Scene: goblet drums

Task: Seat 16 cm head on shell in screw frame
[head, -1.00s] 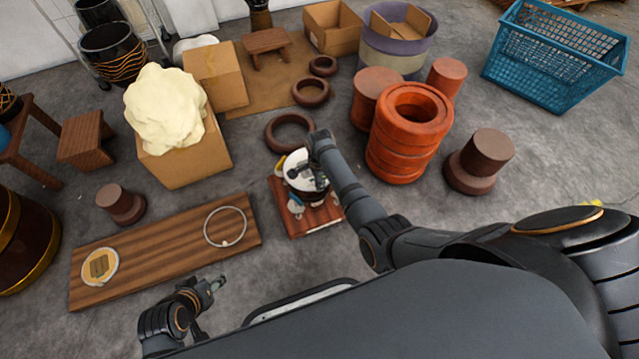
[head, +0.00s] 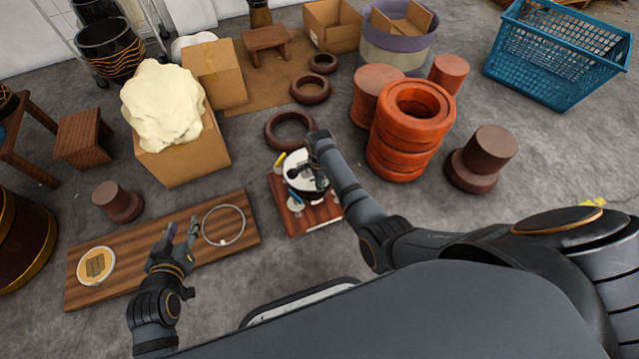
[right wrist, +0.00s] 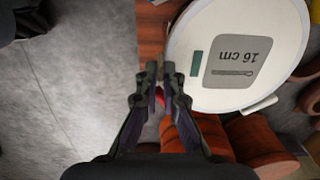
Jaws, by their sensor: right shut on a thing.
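The white 16 cm head (head: 296,160) is over the screw frame (head: 292,215), at the middle of the head view. A dark shell shows only partly beneath it, and I cannot tell whether the two touch. In the right wrist view the head (right wrist: 205,35) is a large disc with a grey "16 cm" label, a teal mark and a pale rim tab. My right gripper (right wrist: 160,77) is shut at the head's left edge on a thin piece, apparently a rim tab. My left gripper (head: 181,232) is open and empty, above the wooden board near a thin metal ring.
The wooden board (head: 130,245) carries the metal ring (head: 223,207) and a round pale disc (head: 96,265). Orange stacked rings (head: 385,155), a brown ring (head: 289,117) and a box with cream material (head: 185,160) stand around the frame. Bare floor lies between board and frame.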

